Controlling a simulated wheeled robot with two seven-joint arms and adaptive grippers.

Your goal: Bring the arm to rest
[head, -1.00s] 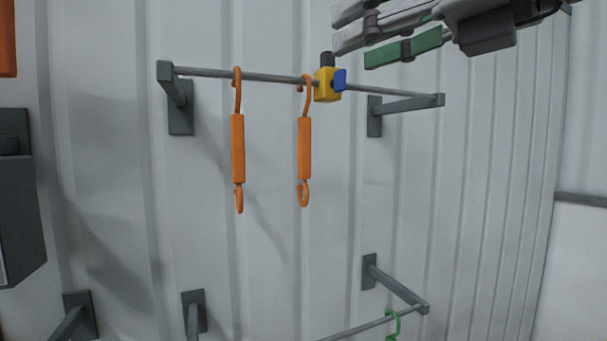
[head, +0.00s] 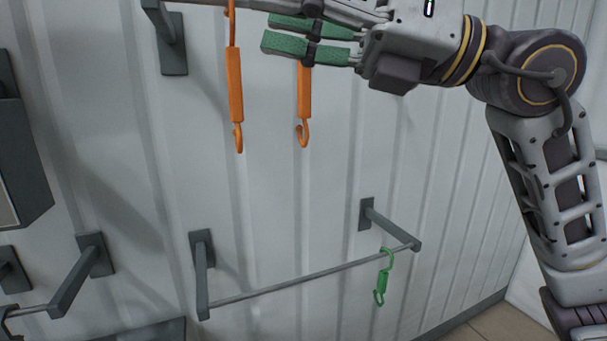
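My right arm comes in from the right, its gripper (head: 285,36) at the top of the head view. Its two green finger pads point left and lie close together, so I cannot tell whether they are open or shut. They overlap the upper part of the right orange hook (head: 304,95) in the picture; contact cannot be judged. No held object is visible. My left gripper is out of view.
The left orange hook (head: 235,85) hangs beside the right one. A lower rail (head: 300,283) carries a small green hook (head: 382,280) near its right end. A dark grey box (head: 22,165) is at the left edge. The wall between the rails is clear.

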